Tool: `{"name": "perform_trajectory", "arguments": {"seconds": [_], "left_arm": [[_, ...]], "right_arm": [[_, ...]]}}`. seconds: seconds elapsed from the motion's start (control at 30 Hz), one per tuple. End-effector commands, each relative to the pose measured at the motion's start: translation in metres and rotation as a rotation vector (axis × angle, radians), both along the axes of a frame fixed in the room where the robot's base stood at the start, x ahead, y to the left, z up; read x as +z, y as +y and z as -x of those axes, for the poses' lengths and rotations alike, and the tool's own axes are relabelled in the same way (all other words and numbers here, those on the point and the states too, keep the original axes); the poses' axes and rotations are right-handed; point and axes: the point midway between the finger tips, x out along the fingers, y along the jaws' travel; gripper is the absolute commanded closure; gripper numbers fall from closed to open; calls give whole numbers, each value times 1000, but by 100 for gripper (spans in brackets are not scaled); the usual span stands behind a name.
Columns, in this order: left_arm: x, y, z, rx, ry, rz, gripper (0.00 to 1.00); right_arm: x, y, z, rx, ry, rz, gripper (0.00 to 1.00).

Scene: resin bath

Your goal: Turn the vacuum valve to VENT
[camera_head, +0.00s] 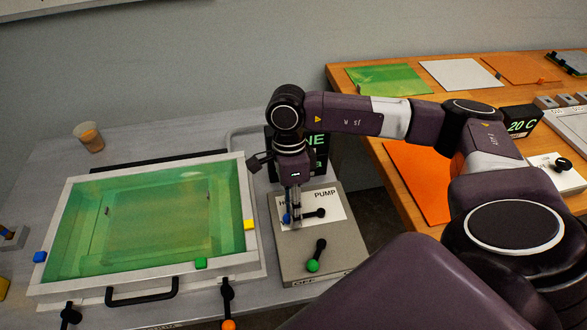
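The grey pump box (345,250) stands right of the bath, with a white label plate reading "PUMP" and a partly hidden word starting with H. On the plate is a lever with a black hub (320,213) and a blue knob (287,218) that points left. My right gripper (291,220) points straight down over the blue knob and partly hides it. I cannot tell whether its fingers grip the knob. The word VENT is not readable. My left gripper is not in view.
A lever with a green knob (313,266) is nearer the front of the box, by "OFF". The white-framed bath (160,272) of green liquid lies left. A dark display (317,150) stands behind the box. A cup (89,138) stands back left. A wooden bench (420,119) is right.

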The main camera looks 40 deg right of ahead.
Motion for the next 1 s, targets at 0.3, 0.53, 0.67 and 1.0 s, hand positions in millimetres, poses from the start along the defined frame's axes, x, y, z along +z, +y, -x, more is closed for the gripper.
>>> {"name": "perform_trajectory", "arguments": {"seconds": [0.3,0.53,0.67,1.0], "left_arm": [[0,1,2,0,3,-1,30],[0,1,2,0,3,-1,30],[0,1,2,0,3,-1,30],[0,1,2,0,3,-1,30]], "right_arm": [[9,-2,-3,-3,-3,3,74],[53,-5,-12,-2,-7,2,74],[80,-7,-16,-2,-6,2,74],[117,-9,-22,-1,0,1,74]]}}
